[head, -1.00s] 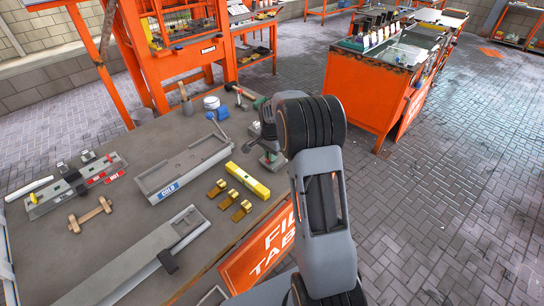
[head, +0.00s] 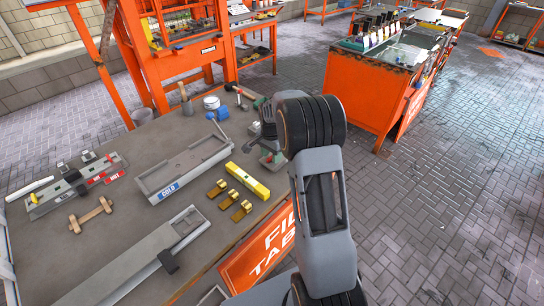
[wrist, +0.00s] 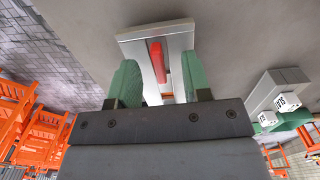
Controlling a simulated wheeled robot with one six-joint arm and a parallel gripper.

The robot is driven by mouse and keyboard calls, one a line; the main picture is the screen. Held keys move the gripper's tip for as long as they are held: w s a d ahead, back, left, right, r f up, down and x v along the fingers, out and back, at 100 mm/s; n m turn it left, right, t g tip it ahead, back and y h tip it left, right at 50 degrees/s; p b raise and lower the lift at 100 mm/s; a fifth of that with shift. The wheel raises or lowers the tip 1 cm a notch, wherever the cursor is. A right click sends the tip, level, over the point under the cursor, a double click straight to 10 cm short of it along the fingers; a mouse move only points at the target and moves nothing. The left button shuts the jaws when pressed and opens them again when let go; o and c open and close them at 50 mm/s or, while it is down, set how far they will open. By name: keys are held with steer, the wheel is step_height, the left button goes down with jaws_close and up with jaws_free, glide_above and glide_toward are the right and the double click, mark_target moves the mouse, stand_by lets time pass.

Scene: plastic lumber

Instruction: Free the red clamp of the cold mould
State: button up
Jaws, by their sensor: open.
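My gripper (wrist: 158,85) is open in the wrist view, with a green pad on each side. Between the pads shows a pale grey block with a flat plate (wrist: 150,38) and a narrow red bar (wrist: 157,62), perhaps the red clamp. I cannot tell whether the pads touch it. In the head view my gripper (head: 270,158) hangs by the right edge of the table, partly hidden by my arm. A grey tray labelled COLD (head: 150,182) lies to its left, apart from it, and looks empty. No red clamp can be made out in that tray.
A yellow bar (head: 248,180) and several brass clips (head: 232,197) lie right of the tray. A board with red HOT labels (head: 75,187) lies at left, a long grey channel (head: 135,265) in front. Hammers and a blue-white pot (head: 213,106) stand behind.

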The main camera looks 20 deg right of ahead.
steer(key=shift+r+p, duration=2.25)
steer(key=shift+r, duration=1.15)
